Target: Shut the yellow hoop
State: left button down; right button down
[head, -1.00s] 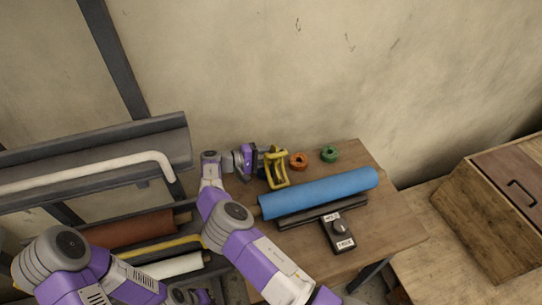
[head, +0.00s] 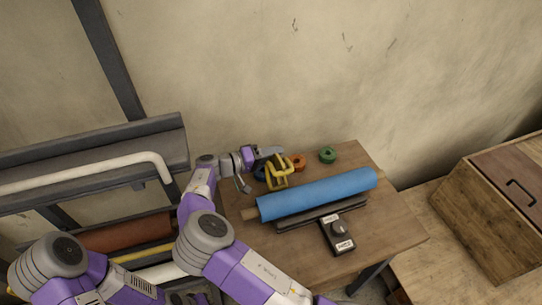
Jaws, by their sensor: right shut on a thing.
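The yellow hoop (head: 279,180) is an angular yellow frame at the back left of the wooden table, just behind the left part of the blue roll (head: 318,194). My right gripper (head: 267,160) reaches in from the left at the back of the table and is shut on a part of the yellow hoop. The exact contact is small and partly hidden by the gripper. My left arm shows at the lower left, but I cannot make out its gripper's fingers.
An orange ring (head: 298,163) and a green ring (head: 327,155) lie behind the blue roll. A black box with a knob (head: 338,234) stands in front of a dark bar. A rack (head: 90,160) with rolls is at left. The table's (head: 385,235) right front is clear.

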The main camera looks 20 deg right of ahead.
jog(key=shift+s+r+m, duration=0.15)
jog(key=shift+s+m, duration=0.1)
jog(key=shift+m, duration=0.05)
jog(key=c, duration=0.8)
grip_release()
jog(key=shift+o, duration=0.2)
jog(key=shift+a, duration=0.15)
jog(key=a+r, duration=0.1)
jog(key=a, duration=0.6)
jog(key=shift+s+a+p, duration=0.15)
jog(key=shift+p, duration=0.3)
